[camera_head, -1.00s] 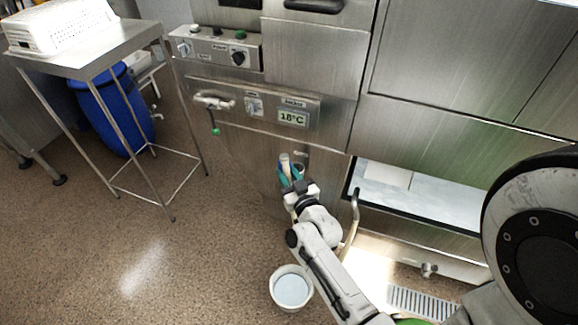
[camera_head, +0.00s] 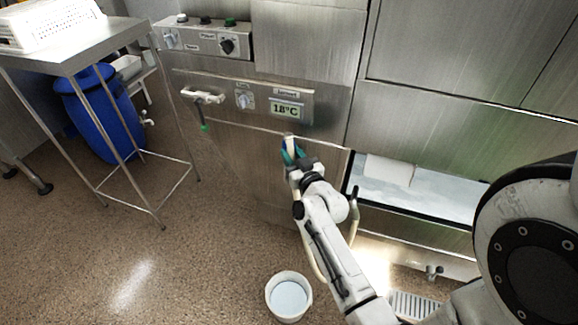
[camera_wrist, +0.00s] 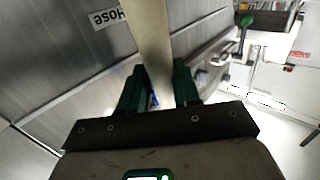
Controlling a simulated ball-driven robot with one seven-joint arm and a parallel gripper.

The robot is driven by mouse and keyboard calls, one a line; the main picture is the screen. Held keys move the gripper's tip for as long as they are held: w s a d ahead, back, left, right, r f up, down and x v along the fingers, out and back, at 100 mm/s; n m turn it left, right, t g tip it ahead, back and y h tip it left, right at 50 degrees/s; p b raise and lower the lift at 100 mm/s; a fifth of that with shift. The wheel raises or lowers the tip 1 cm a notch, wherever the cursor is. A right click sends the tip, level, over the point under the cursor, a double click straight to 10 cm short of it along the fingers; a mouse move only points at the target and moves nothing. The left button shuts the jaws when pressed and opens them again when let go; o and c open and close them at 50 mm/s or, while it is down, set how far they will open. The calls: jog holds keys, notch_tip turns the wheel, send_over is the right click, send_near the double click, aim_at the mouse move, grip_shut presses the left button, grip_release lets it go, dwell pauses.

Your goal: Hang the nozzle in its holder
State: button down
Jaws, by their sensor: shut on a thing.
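My gripper (camera_head: 291,152) has green fingers and is shut on the nozzle (camera_head: 289,140), a cream, tube-like piece. The gripper is in front of the steel panel, below the temperature display. In the wrist view, the nozzle (camera_wrist: 150,45) runs up between the two green fingers (camera_wrist: 158,88) and out of the top of the picture. A label reading "Hose" (camera_wrist: 108,17) is on the steel panel to its left. A cream hose (camera_head: 317,262) hangs beside my arm. The holder cannot be made out now; my gripper and the nozzle cover that part of the panel.
A white bucket (camera_head: 289,297) stands on the floor below my arm. A lever with a green tip (camera_head: 203,97) sticks out from the panel at left. A steel table (camera_head: 75,52) and a blue barrel (camera_head: 103,118) are farther left. An open bay (camera_head: 430,190) is at right.

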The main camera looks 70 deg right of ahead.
jog(key=shift+w+d+f+b, duration=0.1)
jog(key=shift+d+f+b, duration=0.35)
jog(key=shift+f+b, duration=0.85)
jog(key=shift+s+d+f+b, duration=0.1)
jog(key=shift+d+f+b, duration=0.4)
jog(key=shift+f+b, duration=0.8)
jog(key=shift+w+d+f+b, duration=0.1)
jog(key=shift+d+f+b, duration=0.55)
jog(key=shift+b, duration=1.15)
jog(key=shift+a+f, duration=0.1)
jog(key=shift+a, duration=0.1)
jog(key=c, duration=0.7)
grip_release()
jog(key=shift+f, duration=0.1)
jog(key=shift+c, duration=0.2)
jog(key=v, duration=1)
jog(key=shift+s+a+b, duration=0.2)
jog(key=shift+s+b, duration=0.1)
